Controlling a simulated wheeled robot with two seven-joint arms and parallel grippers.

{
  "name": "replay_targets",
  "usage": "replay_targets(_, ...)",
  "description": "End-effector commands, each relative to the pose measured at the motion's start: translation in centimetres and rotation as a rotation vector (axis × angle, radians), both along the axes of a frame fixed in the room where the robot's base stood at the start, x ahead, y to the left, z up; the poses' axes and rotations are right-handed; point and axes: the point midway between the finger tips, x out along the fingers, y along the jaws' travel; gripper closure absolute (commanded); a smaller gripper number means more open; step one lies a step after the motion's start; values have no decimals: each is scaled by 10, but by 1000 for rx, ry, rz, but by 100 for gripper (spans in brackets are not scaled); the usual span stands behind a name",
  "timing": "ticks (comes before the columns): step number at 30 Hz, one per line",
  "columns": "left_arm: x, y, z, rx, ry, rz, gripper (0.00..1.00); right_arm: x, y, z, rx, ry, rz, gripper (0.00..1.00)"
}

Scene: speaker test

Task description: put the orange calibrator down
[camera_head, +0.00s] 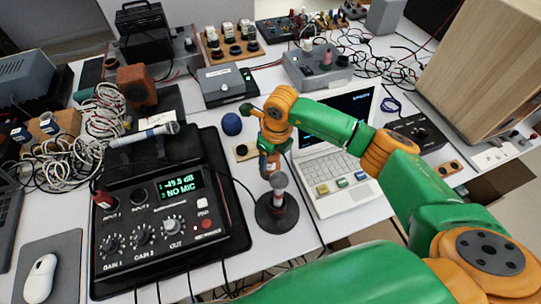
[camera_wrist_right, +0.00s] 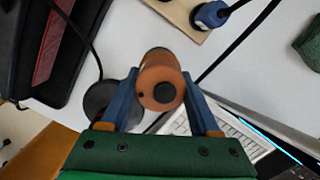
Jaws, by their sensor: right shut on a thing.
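The orange calibrator (camera_wrist_right: 158,74) is a short cylinder with a dark round spot on its end, held between the two blue fingers of my right gripper (camera_wrist_right: 160,88) in the wrist view. In the head view my right gripper (camera_head: 268,152) hangs over the table, just behind and above a grey-headed microphone (camera_head: 278,181) on a round black stand base (camera_head: 277,213). There the calibrator is small and partly hidden by the gripper. Whether it touches the microphone cannot be told. My left gripper is not in view.
A black audio unit (camera_head: 153,270) with a lit display stands left of the stand. An open laptop (camera_head: 320,205) lies to the right. Cables cross the white table. Little bare tabletop is free.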

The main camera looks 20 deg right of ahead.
Motion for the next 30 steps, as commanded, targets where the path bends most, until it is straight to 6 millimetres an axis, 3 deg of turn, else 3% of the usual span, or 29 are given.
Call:
replay_targets(8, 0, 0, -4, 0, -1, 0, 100, 0, 0, -3, 1, -1, 0, 100)
replay_targets(9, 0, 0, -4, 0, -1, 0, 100, 0, 0, -4, 0, 0, 0, 35)
replay_targets(12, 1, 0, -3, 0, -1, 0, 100, 0, 0, -2, 0, 0, 0, 8)
replay_targets(23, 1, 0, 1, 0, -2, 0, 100, 0, 0, 4, 1, -1, 0, 8)
replay_targets(26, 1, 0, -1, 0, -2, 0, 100, -1, -1, 20, 1, -4, 1, 8)
replay_targets(30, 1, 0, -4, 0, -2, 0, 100, -4, -3, 56, 2, -7, 2, 8)
